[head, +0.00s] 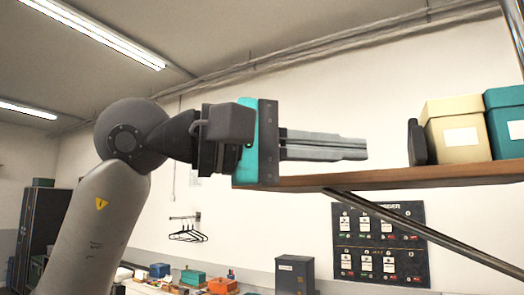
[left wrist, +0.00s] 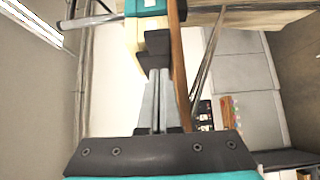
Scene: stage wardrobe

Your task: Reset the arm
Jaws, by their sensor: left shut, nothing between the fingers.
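My left arm comes in from the left in the head view, and its gripper (head: 362,149) points right, level with the wooden shelf (head: 400,179). The fingers are shut with nothing between them. They appear just above the shelf board; I cannot tell whether they touch it. In the left wrist view the shut fingers (left wrist: 158,74) point toward a dark upright object (left wrist: 157,45) on the shelf. This dark object (head: 416,142) stands a short gap beyond the fingertips in the head view. My right gripper is in neither view.
A cream box (head: 456,128) and a teal box (head: 508,120) stand on the shelf behind the dark object. A metal brace (head: 420,230) runs diagonally under the shelf. A labelled panel (head: 380,243), hangers (head: 187,235) and a cluttered table lie farther back.

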